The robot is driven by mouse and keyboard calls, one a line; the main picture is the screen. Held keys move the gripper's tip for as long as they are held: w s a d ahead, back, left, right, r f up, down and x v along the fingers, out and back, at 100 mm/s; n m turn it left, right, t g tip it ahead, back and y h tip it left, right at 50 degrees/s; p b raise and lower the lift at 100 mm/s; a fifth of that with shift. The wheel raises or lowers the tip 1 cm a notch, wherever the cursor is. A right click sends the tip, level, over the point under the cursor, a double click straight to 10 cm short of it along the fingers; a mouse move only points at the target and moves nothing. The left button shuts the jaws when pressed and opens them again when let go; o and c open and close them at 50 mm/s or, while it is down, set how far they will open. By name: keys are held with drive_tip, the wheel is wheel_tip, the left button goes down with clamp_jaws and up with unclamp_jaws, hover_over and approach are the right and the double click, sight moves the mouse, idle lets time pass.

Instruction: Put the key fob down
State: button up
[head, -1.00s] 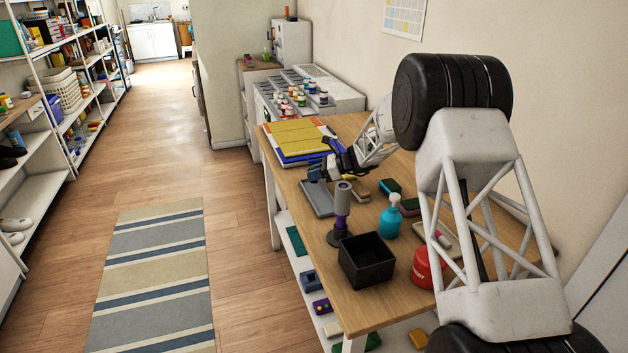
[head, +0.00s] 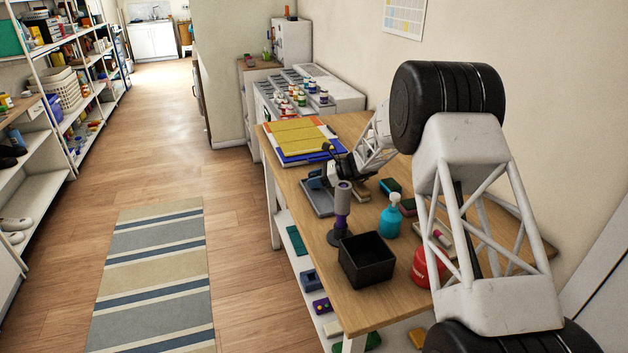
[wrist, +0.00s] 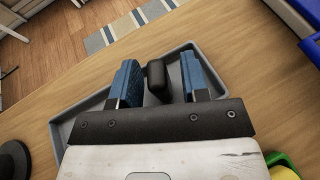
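The key fob (wrist: 155,77) is a small black block between the two blue fingers of my gripper (wrist: 163,82) in the wrist view. It is close to the left finger, and a gap shows between it and the right finger. The fingers are apart. A shallow grey tray (wrist: 62,132) lies beneath them on the wooden table. In the head view my gripper (head: 318,181) is low over the grey tray (head: 318,207); the fob cannot be made out there. Whether the fob touches the tray floor is hard to tell.
A purple-and-grey upright object (head: 341,208) stands just in front of the tray. A black open box (head: 367,266), a teal bottle (head: 391,219) and a red container (head: 425,268) stand nearer. Yellow and blue folders (head: 300,138) lie behind. Bare table shows left of the box.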

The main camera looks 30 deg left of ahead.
drive_tip(key=shift+d+r, duration=0.1)
drive_tip(key=shift+r, duration=0.05)
drive_tip(key=v, duration=1.2)
idle(0.4)
drive_tip(key=shift+r, duration=0.1)
idle(0.5)
